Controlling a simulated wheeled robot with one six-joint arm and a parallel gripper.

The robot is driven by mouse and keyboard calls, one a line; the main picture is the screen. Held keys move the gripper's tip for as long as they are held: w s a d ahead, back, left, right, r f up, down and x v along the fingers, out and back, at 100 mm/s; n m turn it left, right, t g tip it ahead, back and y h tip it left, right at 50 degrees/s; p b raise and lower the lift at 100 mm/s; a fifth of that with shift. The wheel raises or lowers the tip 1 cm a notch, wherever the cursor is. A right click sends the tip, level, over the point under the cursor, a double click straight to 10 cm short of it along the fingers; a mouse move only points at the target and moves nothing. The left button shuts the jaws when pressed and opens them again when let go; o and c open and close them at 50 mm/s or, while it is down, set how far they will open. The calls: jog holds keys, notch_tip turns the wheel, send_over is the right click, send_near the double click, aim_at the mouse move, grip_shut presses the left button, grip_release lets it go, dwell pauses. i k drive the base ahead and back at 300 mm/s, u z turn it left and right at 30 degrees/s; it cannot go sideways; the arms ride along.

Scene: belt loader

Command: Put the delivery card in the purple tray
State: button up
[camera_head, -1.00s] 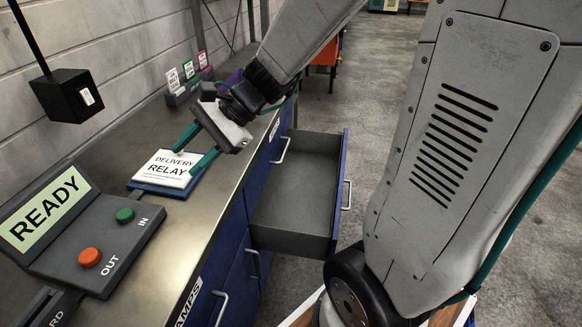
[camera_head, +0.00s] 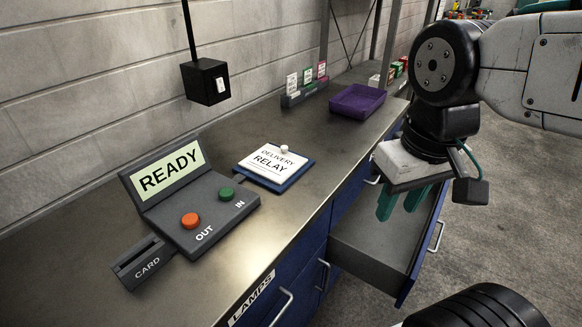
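The purple tray (camera_head: 357,101) sits farther back on the counter and looks empty from here. My gripper (camera_head: 401,203) points down above the open drawer, to the right of the card and nearer than the tray. Its teal fingers are apart, with nothing seen between them.
A READY panel (camera_head: 170,172) with orange and green buttons and a CARD slot (camera_head: 145,262) stands at the near left. A black box (camera_head: 205,82) hangs above the counter. A small card rack (camera_head: 304,92) stands left of the tray. The open drawer (camera_head: 375,250) juts out from the counter front.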

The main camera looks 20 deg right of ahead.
aim_at(360, 103)
jog(key=k, duration=1.25)
jog(key=z, duration=0.8)
jog(key=i, duration=1.1)
jog(key=u, duration=0.45)
jog(key=i, duration=0.65)
jog(key=u, duration=0.8)
